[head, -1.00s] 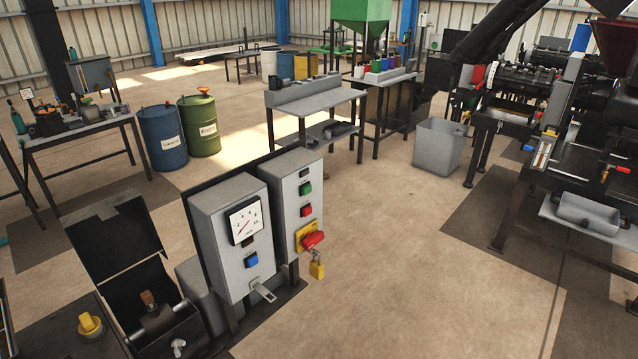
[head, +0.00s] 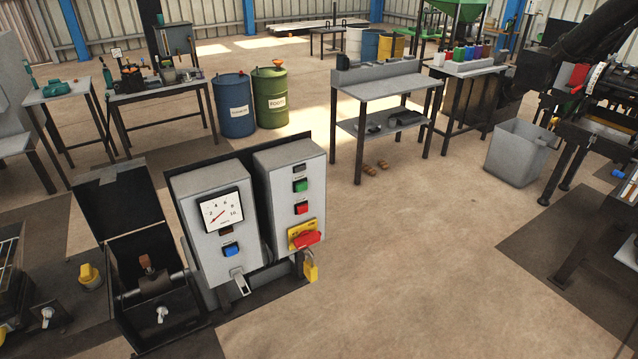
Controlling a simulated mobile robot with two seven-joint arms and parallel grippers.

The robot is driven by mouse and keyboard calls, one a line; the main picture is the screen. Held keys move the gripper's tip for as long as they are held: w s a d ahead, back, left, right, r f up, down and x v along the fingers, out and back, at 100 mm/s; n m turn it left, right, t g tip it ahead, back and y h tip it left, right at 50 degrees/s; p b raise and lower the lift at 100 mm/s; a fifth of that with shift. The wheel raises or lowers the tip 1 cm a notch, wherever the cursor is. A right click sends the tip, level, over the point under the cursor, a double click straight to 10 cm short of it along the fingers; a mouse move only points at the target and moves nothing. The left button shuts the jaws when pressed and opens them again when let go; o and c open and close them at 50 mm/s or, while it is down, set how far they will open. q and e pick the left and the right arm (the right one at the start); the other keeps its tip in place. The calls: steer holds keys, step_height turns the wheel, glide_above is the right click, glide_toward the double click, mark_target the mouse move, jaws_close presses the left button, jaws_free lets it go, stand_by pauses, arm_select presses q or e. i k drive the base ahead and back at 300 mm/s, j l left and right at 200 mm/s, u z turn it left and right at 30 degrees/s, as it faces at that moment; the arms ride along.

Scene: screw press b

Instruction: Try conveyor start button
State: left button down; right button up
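Two grey control boxes stand side by side on a dark stand at the left of the middle. The right control box (head: 283,222) has a green button (head: 300,186) near its top and a red button (head: 302,208) below it. Under these a red rotary handle (head: 306,239) sits on a yellow plate, with a yellow padlock (head: 310,267) hanging from it. The left control box (head: 205,251) has a dial gauge (head: 222,210) and a blue button (head: 231,249). No label naming a conveyor is readable. Neither of my grippers is in view.
An open black box (head: 140,250) with a raised lid stands left of the control boxes. A workbench (head: 385,88) and a grey bin (head: 520,152) stand behind to the right. Blue (head: 233,106) and green (head: 270,97) drums stand behind. The floor (head: 420,260) right of the boxes is clear.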

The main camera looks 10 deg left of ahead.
mark_target(300, 186)
steer(key=i+l+u, duration=0.1)
steer(key=l, duration=0.35)
steer(key=i+l+u, duration=0.1)
steer(key=l, duration=0.35)
steer(key=i+l+u, duration=0.1)
steer(key=l, duration=0.35)
steer(key=i+l+u, duration=0.1)
steer(key=l, duration=0.4)
